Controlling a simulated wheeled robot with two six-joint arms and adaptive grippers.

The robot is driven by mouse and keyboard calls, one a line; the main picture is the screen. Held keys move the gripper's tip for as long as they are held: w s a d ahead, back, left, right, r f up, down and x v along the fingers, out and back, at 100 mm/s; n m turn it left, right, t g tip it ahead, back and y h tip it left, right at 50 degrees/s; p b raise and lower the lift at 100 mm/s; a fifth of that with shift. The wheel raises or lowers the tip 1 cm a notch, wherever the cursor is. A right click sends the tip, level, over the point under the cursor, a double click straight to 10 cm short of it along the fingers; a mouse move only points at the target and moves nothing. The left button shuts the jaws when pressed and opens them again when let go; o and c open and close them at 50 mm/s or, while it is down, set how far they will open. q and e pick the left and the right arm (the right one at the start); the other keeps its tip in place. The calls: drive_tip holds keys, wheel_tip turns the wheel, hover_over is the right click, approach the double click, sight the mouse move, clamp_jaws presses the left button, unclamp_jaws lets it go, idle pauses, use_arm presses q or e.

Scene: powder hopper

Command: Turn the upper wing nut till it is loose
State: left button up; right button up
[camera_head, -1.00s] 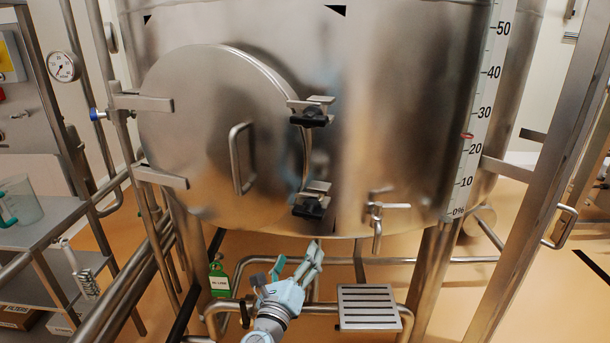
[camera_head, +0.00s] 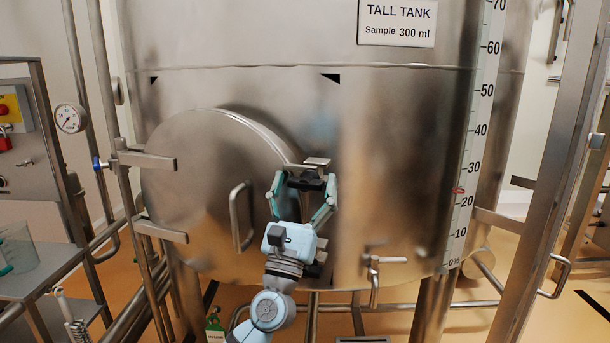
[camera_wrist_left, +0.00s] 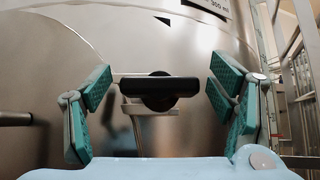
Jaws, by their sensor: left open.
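The upper wing nut is a black knob at the right edge of the round door (camera_head: 200,190) on the steel tank. In the head view the upper wing nut (camera_head: 305,181) sits under its metal clamp plate (camera_head: 317,162). In the left wrist view the wing nut (camera_wrist_left: 158,90) is a black bar with a round hub, roughly level. My left gripper (camera_head: 305,187) is open, with one finger on each side of the wing nut. In the wrist view both teal finger pads stand apart from it. The lower clamp (camera_head: 315,270) is mostly hidden behind my gripper. My right gripper is not in view.
The door handle (camera_head: 236,215) stands out to the left of my gripper. A sampling valve (camera_head: 374,270) sits lower right on the tank. A shelf with a clear jug (camera_head: 30,258) is at the far left.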

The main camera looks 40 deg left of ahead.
use_arm(q)
drive_tip(key=shift+w+a, duration=0.1)
drive_tip(key=c, duration=1.2)
drive_tip(key=shift+o, duration=0.2)
